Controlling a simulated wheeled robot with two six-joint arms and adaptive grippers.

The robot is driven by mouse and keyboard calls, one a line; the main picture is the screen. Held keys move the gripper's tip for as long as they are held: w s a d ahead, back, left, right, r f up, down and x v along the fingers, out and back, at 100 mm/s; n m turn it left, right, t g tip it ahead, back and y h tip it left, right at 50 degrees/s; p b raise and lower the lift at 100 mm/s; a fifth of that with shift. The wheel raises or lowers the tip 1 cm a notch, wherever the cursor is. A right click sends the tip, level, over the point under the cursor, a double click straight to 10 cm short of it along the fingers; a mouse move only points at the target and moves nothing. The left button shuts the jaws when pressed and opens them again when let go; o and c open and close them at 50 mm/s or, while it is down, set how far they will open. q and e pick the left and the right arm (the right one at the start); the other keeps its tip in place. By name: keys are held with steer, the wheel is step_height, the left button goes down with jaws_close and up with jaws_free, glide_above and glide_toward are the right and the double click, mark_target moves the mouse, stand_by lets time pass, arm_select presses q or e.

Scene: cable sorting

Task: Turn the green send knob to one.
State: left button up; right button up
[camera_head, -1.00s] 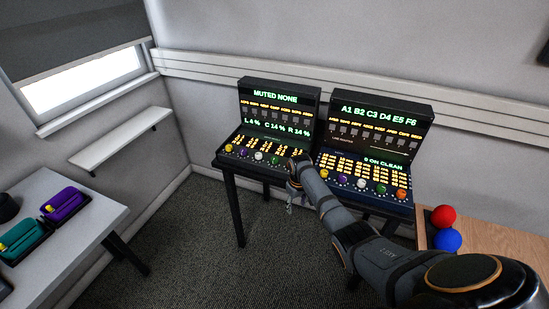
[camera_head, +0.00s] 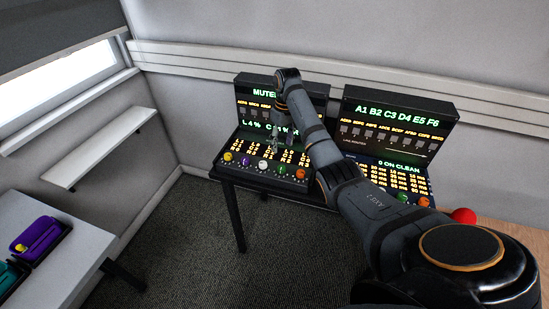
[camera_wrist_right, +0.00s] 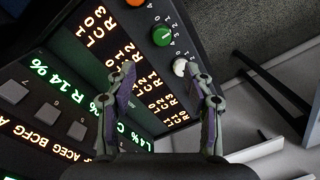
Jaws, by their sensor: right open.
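The green knob (camera_head: 281,168) sits in the front row of the left console, between a white knob (camera_head: 263,166) and an orange knob (camera_head: 301,174). In the right wrist view the green knob (camera_wrist_right: 162,36) shows with small numbers around it; which number it points to is too small to tell. My right gripper (camera_head: 276,146) hangs over the left console's sloped panel, pointing down. In the right wrist view its fingers (camera_wrist_right: 166,80) are apart with nothing between them. The green knob lies beyond the fingertips, and the white knob (camera_wrist_right: 180,67) is close to one fingertip.
The left console also has a yellow knob (camera_head: 228,157) and a purple knob (camera_head: 245,160). My right arm covers part of its screen. A second console (camera_head: 392,110) stands to the right. A table with a purple case (camera_head: 38,238) is at the lower left. Carpet lies clear between.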

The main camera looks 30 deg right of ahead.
mark_target(282, 167)
steer(key=shift+s+a+f+p, duration=0.2)
steer(key=shift+s+f+p, duration=0.35)
steer(key=shift+s+f, duration=0.65)
steer(key=f, duration=0.2)
steer(key=w+f, duration=0.1)
steer(key=f, duration=0.1)
steer(key=shift+a+f, duration=0.1)
step_height(282, 167, down, 3)
steer(key=shift+w+r+p, duration=0.15)
steer(key=shift+r+p, duration=0.05)
steer(key=shift+p, duration=0.15)
steer(key=shift+f, duration=0.3)
steer(key=shift+c, duration=0.7)
steer(key=c, duration=0.7)
steer(key=shift+c, duration=1.3)
arm_select(q)
steer(key=shift+g, duration=0.3)
steer(key=s, duration=0.1)
steer(key=s+r, duration=0.1)
steer(key=s, duration=0.2)
steer(key=shift+s+r, duration=0.3)
steer(key=shift+r, duration=0.1)
arm_select(e)
jaws_close()
